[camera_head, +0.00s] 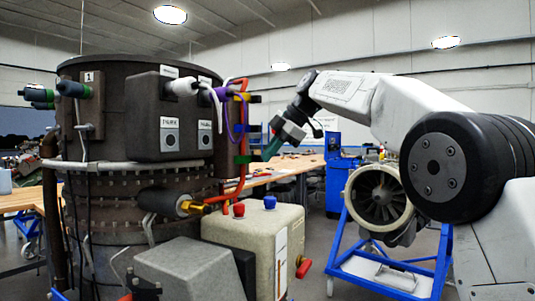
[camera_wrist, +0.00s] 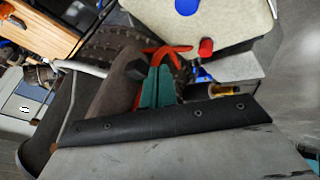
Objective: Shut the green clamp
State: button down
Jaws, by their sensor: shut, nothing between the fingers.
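The green clamp (camera_head: 243,159) is at the lower end of a row of coloured clamps, on the right side of the dark turbine casing, near the red hose. Whether it is open or shut is too small to tell. My gripper (camera_head: 268,152) has teal fingers and is just to the right of the green clamp, pointing down and left; whether they touch cannot be told. In the wrist view my gripper's fingers (camera_wrist: 157,88) are together and empty. The green clamp cannot be made out in that view.
A blue clamp (camera_head: 252,128) and a yellow clamp (camera_head: 250,98) sit above. The red hose (camera_head: 242,185) and purple hose (camera_head: 228,120) hang close by. A beige box (camera_head: 265,232) with red and blue knobs stands below. A turbine (camera_head: 378,198) on a blue stand is at right.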

jog(key=shift+w+a+f, duration=0.1)
jog(key=shift+a, duration=0.15)
dwell(0.3)
